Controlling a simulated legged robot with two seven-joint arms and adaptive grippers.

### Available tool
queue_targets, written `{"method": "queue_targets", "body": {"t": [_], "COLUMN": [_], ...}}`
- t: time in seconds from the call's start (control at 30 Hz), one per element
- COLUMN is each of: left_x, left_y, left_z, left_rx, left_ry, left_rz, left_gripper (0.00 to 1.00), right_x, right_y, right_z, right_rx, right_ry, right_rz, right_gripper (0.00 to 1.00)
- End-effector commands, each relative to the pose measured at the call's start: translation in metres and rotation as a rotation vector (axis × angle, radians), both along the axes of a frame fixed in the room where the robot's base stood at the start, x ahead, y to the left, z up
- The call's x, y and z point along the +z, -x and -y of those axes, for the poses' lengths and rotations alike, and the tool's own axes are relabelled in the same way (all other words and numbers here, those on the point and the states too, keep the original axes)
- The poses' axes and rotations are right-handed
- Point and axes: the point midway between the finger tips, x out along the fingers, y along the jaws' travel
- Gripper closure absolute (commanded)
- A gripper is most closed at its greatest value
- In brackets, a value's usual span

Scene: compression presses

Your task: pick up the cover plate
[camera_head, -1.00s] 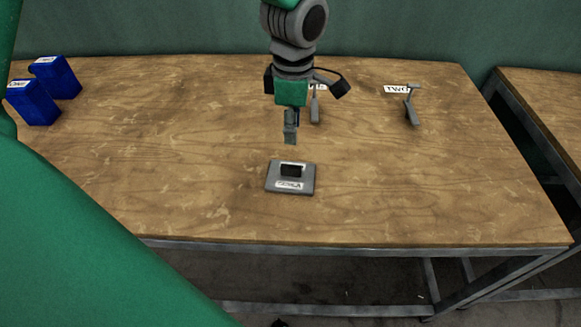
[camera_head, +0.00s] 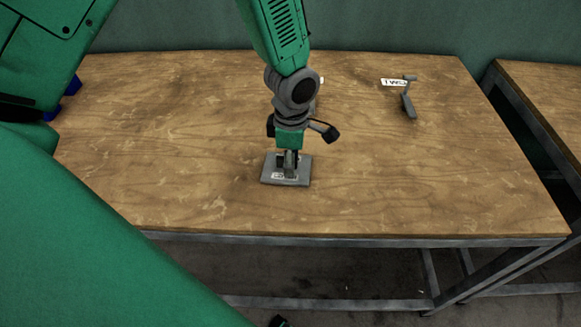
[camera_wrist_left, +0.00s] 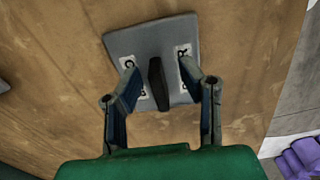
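The cover plate (camera_head: 301,177) is a grey square plate with a white label and a dark upright handle, lying flat near the front middle of the table. My left gripper (camera_head: 288,165) points down over it, with its fingertips at the handle. In the left wrist view the plate (camera_wrist_left: 185,40) shows its dark handle (camera_wrist_left: 157,82) between the two fingers of my left gripper (camera_wrist_left: 159,80). The fingers are spread, with a visible gap on each side of the handle. My right gripper is in no view.
The wooden table (camera_head: 420,180) is clear around the plate. A grey tool-like part (camera_head: 408,100) stands at the back right beside a label reading TWO (camera_head: 393,82). Another grey part is mostly hidden behind my left arm. Blue blocks (camera_head: 73,86) show partly at the left. A second table (camera_head: 550,95) stands at right.

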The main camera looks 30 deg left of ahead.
Motion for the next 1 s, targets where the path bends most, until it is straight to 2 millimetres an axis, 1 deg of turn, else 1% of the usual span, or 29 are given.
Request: {"method": "queue_targets", "body": {"t": [0.1, 0.13, 0.17, 0.2, 0.23, 0.57, 0.67, 0.77, 0.9, 1.0], "left_x": [-0.001, -0.001, -0.001, -0.002, -0.002, -0.002, 0.005, 0.021, 0.052, 0.071], "left_y": [0.001, 0.001, 0.001, 0.0, 0.0, 0.001, 0.001, 0.0, 0.0, 0.0], "left_z": [-0.004, -0.005, -0.006, -0.007, -0.007, -0.005, -0.004, -0.004, -0.004, -0.004], "left_rx": [0.002, 0.002, 0.002, 0.002, 0.003, 0.002, 0.002, 0.002, 0.002, 0.003], "left_ry": [0.004, 0.005, 0.005, 0.007, 0.008, 0.002, 0.001, 0.001, 0.003, 0.002], "left_rz": [-0.001, -0.001, -0.002, -0.002, -0.002, -0.006, -0.006, -0.003, 0.001, 0.001], "left_gripper": [0.66, 0.73, 0.83, 0.97, 1.0, 1.0, 1.0, 1.0, 1.0, 1.0], "right_x": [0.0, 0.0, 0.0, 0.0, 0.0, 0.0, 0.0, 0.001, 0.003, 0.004], "right_y": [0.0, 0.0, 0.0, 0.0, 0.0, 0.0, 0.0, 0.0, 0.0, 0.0], "right_z": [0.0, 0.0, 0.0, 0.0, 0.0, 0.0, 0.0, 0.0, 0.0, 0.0], "right_rx": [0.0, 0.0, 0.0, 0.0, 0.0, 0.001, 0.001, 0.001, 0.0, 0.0], "right_ry": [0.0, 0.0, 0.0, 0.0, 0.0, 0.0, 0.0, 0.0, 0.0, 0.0], "right_rz": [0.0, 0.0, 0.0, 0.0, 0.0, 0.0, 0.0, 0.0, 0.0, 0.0], "right_gripper": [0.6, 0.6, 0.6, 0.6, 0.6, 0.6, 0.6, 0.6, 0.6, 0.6]}}
